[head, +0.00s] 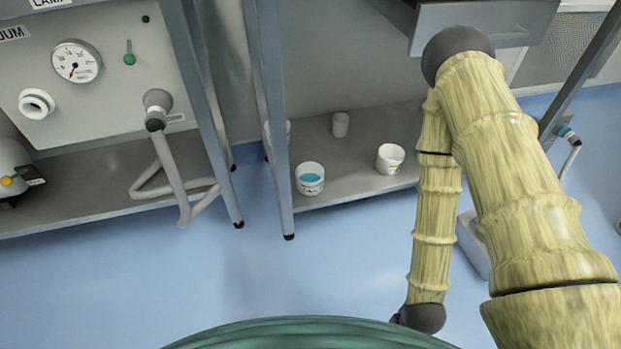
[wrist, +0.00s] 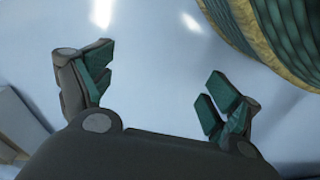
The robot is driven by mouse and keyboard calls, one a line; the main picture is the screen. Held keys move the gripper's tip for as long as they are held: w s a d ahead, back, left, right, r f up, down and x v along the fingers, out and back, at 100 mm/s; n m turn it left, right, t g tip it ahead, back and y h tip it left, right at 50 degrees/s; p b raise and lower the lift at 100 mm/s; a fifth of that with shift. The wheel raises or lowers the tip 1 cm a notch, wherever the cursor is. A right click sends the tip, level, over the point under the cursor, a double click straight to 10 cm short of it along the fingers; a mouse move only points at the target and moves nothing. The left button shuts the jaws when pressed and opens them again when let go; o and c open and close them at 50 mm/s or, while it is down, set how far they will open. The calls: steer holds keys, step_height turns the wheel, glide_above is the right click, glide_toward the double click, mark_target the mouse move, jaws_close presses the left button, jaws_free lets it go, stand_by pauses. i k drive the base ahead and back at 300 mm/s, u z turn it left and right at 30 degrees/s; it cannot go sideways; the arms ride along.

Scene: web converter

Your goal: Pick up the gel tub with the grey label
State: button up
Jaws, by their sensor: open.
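Several small tubs stand on the low grey shelf in the head view. An open white tub with teal gel (head: 311,180) is near its front left, with a label that looks pale with dark marks. A white tub with a yellowish patch on its label (head: 390,160) is to the right. A plain white tub (head: 340,124) stands farther back, and another white tub (head: 287,128) is partly hidden behind the frame leg. I cannot tell for sure which label is grey. My gripper (wrist: 160,75) is open and empty in the wrist view, over bare floor, with no tub in that view.
The low shelf (head: 345,185) sits between metal frame legs, one (head: 270,110) at its left. A grey panel with a gauge (head: 76,61) and a bent pipe (head: 172,165) stand at left. A grey box (head: 470,245) is behind my arm. Blue floor (head: 250,275) lies clear in front.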

mark_target(309, 176)
steer(key=k, duration=0.5)
steer(key=z, duration=1.8)
steer(key=i, duration=0.9)
steer(key=u, duration=2.3)
